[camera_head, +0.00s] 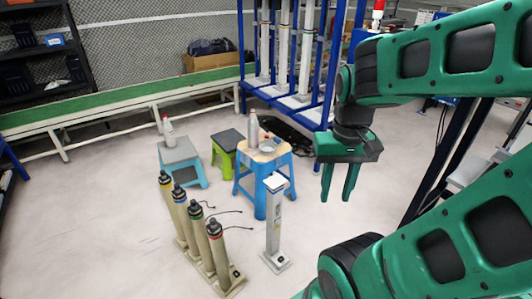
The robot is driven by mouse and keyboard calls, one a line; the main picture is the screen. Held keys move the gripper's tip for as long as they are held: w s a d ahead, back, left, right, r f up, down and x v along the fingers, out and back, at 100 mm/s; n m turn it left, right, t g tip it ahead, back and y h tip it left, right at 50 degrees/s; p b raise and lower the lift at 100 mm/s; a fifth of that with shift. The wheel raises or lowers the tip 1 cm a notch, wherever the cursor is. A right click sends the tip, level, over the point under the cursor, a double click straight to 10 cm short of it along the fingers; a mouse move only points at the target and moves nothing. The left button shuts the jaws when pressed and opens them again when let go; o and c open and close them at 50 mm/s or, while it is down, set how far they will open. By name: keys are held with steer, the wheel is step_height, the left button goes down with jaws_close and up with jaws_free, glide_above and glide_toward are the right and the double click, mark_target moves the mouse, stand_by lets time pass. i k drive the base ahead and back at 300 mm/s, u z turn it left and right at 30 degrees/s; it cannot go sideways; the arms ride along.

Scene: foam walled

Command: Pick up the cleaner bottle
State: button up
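A small whitish bottle with a red top (168,131) stands upright on the left grey-topped stool (179,154). A taller grey bottle (253,131) stands upright on the blue stool with a tan top (246,166). Which of the two is the cleaner bottle I cannot tell, as both are small and unlabelled at this size. My gripper (339,196) hangs at the right of the blue stool, fingers pointing down and apart. It is open, with nothing between the fingers, and is clear of both bottles.
A low green stool with a dark top (227,148) stands between the two. A white post (274,225) and a row of several tan cylinders (201,236) stand in front. A blue rack (290,96) is behind. The left floor is clear.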

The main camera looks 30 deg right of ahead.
mark_target(253, 122)
steer(key=k, duration=0.6)
steer(key=z, duration=0.55)
steer(key=i, duration=1.4)
steer(key=u, duration=0.5)
